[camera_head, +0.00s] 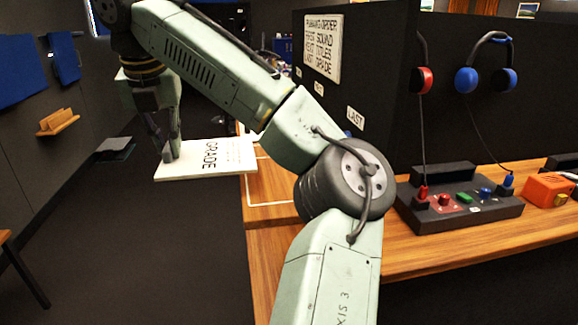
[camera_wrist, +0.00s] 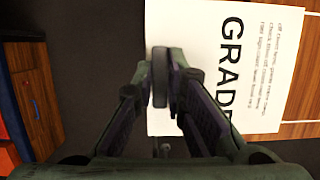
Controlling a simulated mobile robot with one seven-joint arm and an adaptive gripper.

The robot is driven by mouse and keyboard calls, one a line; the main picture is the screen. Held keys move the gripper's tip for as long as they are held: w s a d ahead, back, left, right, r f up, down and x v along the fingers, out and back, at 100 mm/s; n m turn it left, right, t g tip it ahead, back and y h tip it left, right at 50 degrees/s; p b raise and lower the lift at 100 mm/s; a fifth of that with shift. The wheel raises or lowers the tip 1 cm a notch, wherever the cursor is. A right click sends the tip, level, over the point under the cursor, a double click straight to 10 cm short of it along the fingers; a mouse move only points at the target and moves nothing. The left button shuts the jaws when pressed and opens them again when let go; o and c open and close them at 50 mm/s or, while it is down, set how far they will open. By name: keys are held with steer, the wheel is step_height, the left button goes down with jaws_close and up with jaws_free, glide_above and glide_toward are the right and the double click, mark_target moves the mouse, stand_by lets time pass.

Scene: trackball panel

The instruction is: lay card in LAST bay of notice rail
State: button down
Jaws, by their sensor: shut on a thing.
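A white card (camera_head: 225,156) printed GRADE is held level in the air, left of the wooden desk's edge. My gripper (camera_head: 167,156) is shut on the card's left edge. The wrist view shows the fingertips (camera_wrist: 165,78) closed at the edge of the card (camera_wrist: 205,30). The notice rail runs along the desk at the dark panel, with a white outline (camera_head: 272,204) partly visible on the wood. The LAST label (camera_head: 355,117) is on the panel, nearer than the NEXT label (camera_head: 319,89). My arm and the card hide much of the bays.
A sign (camera_head: 322,48) on the panel lists the order, with GRADE as last. A black control box (camera_head: 460,208) and an orange box (camera_head: 547,189) stand on the desk at right. Headphones (camera_head: 487,75) hang above. The floor at left is largely clear.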

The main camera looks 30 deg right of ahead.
mark_target(253, 153)
steer(key=s+d, duration=0.1)
steer(key=d, duration=0.3)
steer(key=s+d+f+p, duration=0.1)
steer(key=s+d, duration=0.1)
steer(key=d, duration=0.3)
steer(key=s+d, duration=0.1)
steer(key=d, duration=0.4)
steer(key=shift+s+d+f, duration=0.1)
steer(key=shift+s+f, duration=0.05)
steer(key=shift+s, duration=0.25)
steer(key=f, duration=0.3)
steer(key=shift+s+d+p, duration=0.1)
steer(key=shift+d+p, duration=0.15)
steer(key=shift+p, duration=0.05)
steer(key=shift+f, duration=0.3)
steer(key=shift+f, duration=0.15)
steer(key=c, duration=1.6)
jaws_free()
steer(key=shift+c, duration=0.2)
steer(key=v, duration=1.2)
